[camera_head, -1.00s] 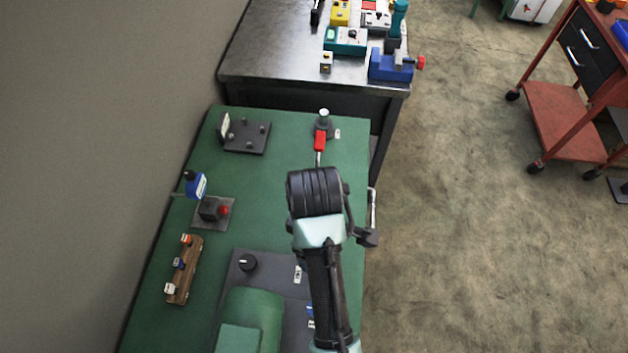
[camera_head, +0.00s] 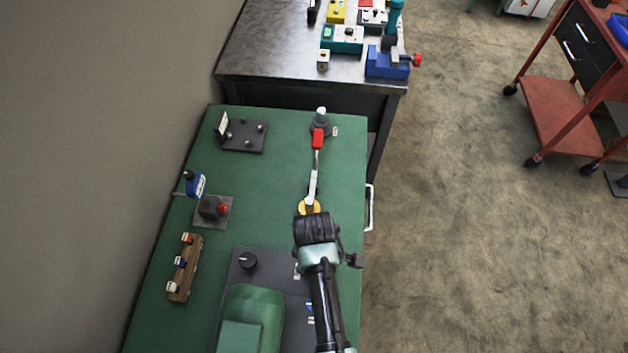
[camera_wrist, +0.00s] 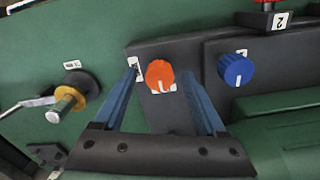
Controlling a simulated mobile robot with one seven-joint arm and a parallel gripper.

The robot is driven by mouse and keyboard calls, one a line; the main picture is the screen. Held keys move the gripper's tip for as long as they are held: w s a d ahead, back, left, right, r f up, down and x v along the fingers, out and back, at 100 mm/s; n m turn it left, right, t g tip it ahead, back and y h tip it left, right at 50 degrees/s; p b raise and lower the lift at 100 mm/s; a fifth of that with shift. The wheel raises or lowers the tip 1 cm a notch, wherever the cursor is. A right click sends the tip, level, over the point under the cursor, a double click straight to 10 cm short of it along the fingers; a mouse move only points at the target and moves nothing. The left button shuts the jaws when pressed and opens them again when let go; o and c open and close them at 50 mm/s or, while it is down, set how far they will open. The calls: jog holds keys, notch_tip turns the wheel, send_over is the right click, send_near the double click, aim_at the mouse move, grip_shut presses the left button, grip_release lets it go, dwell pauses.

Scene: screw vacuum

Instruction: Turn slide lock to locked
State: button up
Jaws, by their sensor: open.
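My gripper (camera_wrist: 159,74) is open, its two blue fingers pointing down at a dark panel. An orange round knob (camera_wrist: 159,79) with a white pointer line shows between the fingertips in the wrist view; I cannot tell whether they touch it. A blue knob (camera_wrist: 236,70) stands right of the fingers. No label here reads clearly as slide lock, so I cannot tell which control it is. In the head view my gripper (camera_head: 316,230) hides the orange knob.
In the head view, a red-handled lever (camera_head: 318,140) lies behind my gripper. A black knob (camera_head: 247,260), a red button (camera_head: 223,209) and a green housing (camera_head: 250,310) stand to the left.

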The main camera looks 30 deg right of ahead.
grip_shut()
dwell(0.4)
jog(key=shift+r, duration=0.1)
jog(key=m+p, duration=0.2)
jog(key=m, duration=0.1)
jog(key=shift+m, duration=0.4)
jog(key=m+p, duration=0.1)
jog(key=m, duration=0.4)
jog(key=shift+w+p, duration=0.1)
jog(key=shift+p, duration=0.3)
jog(key=m+p, duration=0.1)
jog(key=m, duration=0.4)
jog(key=shift+d+m+p, duration=0.1)
jog(key=shift+m+p, duration=0.3)
jog(key=shift+m, duration=1.6)
